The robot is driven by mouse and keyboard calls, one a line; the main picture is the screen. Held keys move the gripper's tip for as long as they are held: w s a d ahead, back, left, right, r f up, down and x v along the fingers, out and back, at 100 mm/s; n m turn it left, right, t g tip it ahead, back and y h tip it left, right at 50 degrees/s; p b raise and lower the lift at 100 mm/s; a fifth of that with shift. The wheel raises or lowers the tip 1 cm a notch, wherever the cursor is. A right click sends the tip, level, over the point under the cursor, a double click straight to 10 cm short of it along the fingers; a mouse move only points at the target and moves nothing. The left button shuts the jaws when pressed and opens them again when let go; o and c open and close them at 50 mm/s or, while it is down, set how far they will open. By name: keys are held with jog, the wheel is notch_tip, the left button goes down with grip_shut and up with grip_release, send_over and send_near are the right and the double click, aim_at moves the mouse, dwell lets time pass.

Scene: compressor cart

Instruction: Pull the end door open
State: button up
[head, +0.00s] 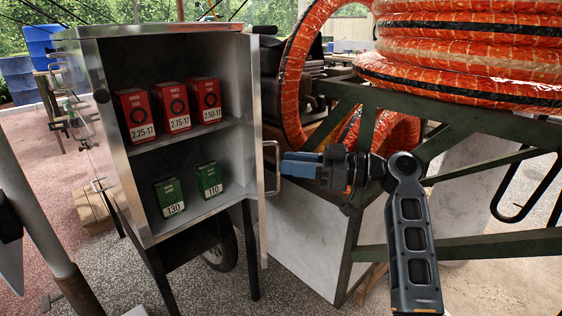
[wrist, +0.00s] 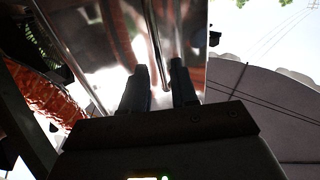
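The metal cabinet (head: 110,28) stands open toward me in the head view, with its door (head: 258,120) swung out at the right and seen nearly edge-on. A thin metal bar handle (head: 277,165) sticks out from the right face of this door. My gripper (head: 283,166) comes from the right, with its blue fingers at the handle. In the wrist view, the two dark fingers (wrist: 160,85) are apart, with the handle bar (wrist: 157,40) running between them in front of the shiny door (wrist: 190,30). Any contact between fingers and bar is unclear.
Red boxes (head: 172,107) stand on the upper shelf and green boxes (head: 169,196) on the lower one. Orange hose coils (head: 470,55) on a green frame (head: 480,125) crowd the right, close to my arm. Gravel floor (head: 290,285) lies open in front.

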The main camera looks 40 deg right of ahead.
jog(key=shift+v, duration=2.15)
jog(key=shift+c, duration=0.4)
